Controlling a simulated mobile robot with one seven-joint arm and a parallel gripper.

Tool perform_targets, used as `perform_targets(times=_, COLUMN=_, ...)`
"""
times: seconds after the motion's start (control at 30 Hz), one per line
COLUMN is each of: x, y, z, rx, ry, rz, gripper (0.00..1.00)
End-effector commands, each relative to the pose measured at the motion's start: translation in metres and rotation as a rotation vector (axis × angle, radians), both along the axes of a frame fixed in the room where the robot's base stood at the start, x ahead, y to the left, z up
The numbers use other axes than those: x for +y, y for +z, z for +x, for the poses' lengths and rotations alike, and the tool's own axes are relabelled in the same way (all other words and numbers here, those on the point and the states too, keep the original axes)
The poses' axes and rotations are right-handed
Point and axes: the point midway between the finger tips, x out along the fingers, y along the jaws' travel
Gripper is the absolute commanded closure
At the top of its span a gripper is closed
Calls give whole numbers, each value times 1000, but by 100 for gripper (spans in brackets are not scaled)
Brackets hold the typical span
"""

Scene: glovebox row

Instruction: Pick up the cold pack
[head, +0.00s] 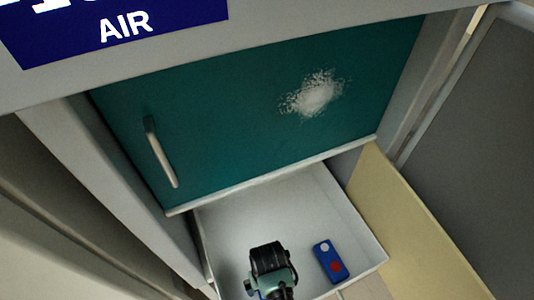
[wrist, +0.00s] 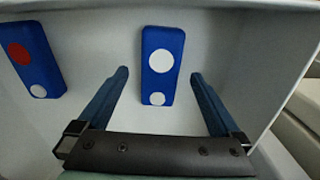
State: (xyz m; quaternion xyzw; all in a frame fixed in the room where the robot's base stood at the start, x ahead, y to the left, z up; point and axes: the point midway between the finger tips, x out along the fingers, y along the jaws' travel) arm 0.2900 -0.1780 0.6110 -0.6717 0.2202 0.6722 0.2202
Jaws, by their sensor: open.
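Two flat blue packs lie in an open white drawer (head: 225,215). In the wrist view, one blue pack with a large and a small white dot (wrist: 158,84) lies ahead of my gripper (wrist: 159,76), in line with the gap between the fingers. The other blue pack, with a red and a white dot (wrist: 36,62), lies to the left; it also shows in the head view (head: 328,261). No label tells which is the cold pack. My gripper is open and empty; its height above the packs is unclear. In the head view my wrist mostly hides the white-dotted pack.
The drawer walls stand close around the packs; its right wall (wrist: 293,62) shows in the wrist view. Above the drawer is a teal door (head: 240,110) with a metal handle (head: 161,153). A cream panel (head: 420,220) stands right of the drawer.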

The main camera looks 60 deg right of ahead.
Motion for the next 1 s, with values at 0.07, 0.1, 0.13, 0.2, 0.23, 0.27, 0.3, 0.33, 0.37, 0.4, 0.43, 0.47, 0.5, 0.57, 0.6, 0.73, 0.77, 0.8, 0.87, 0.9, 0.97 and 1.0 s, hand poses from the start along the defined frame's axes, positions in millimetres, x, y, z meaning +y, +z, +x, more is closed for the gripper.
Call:
perform_targets(times=0.07, x=0, y=-15, z=0, rx=1, ry=-1, rz=1, gripper=0)
perform_targets(times=0.1, x=0, y=-19, z=0, rx=1, ry=0, rz=1, gripper=0)
perform_targets(times=0.13, x=1, y=-21, z=0, rx=1, ry=0, rz=1, gripper=0)
perform_targets(times=0.2, x=1, y=-25, z=0, rx=0, ry=0, rz=0, gripper=0)
perform_targets(times=0.23, x=0, y=-25, z=0, rx=-1, ry=0, rz=-1, gripper=0)
perform_targets(times=0.27, x=0, y=-25, z=0, rx=-1, ry=0, rz=-1, gripper=0)
perform_targets(times=0.3, x=0, y=-25, z=0, rx=-1, ry=0, rz=-1, gripper=0)
perform_targets(times=0.33, x=0, y=-25, z=0, rx=-1, ry=0, rz=-1, gripper=0)
perform_targets(times=0.37, x=0, y=-25, z=0, rx=-1, ry=0, rz=-1, gripper=0)
perform_targets(times=0.4, x=0, y=-25, z=0, rx=-1, ry=0, rz=-1, gripper=0)
perform_targets(times=0.43, x=0, y=-25, z=0, rx=-1, ry=0, rz=-1, gripper=0)
perform_targets(times=0.47, x=0, y=-24, z=0, rx=-1, ry=0, rz=-1, gripper=5)
perform_targets(times=0.5, x=0, y=-24, z=0, rx=-1, ry=0, rz=-1, gripper=13)
perform_targets(times=0.57, x=0, y=-24, z=0, rx=-1, ry=0, rz=-1, gripper=23)
perform_targets(times=0.6, x=0, y=-24, z=0, rx=-1, ry=0, rz=-1, gripper=31)
perform_targets(times=0.73, x=0, y=-24, z=0, rx=-1, ry=0, rz=-1, gripper=54)
perform_targets(times=0.77, x=0, y=-24, z=0, rx=-1, ry=0, rz=-1, gripper=59)
perform_targets(times=0.8, x=0, y=-24, z=0, rx=-1, ry=0, rz=-1, gripper=67)
perform_targets(times=0.87, x=0, y=-24, z=0, rx=-1, ry=0, rz=-1, gripper=77)
perform_targets(times=0.9, x=0, y=-24, z=0, rx=-1, ry=0, rz=-1, gripper=85)
perform_targets(times=0.97, x=0, y=-24, z=0, rx=-1, ry=0, rz=-1, gripper=95)
perform_targets(times=1.0, x=0, y=-24, z=1, rx=-2, ry=0, rz=-1, gripper=100)
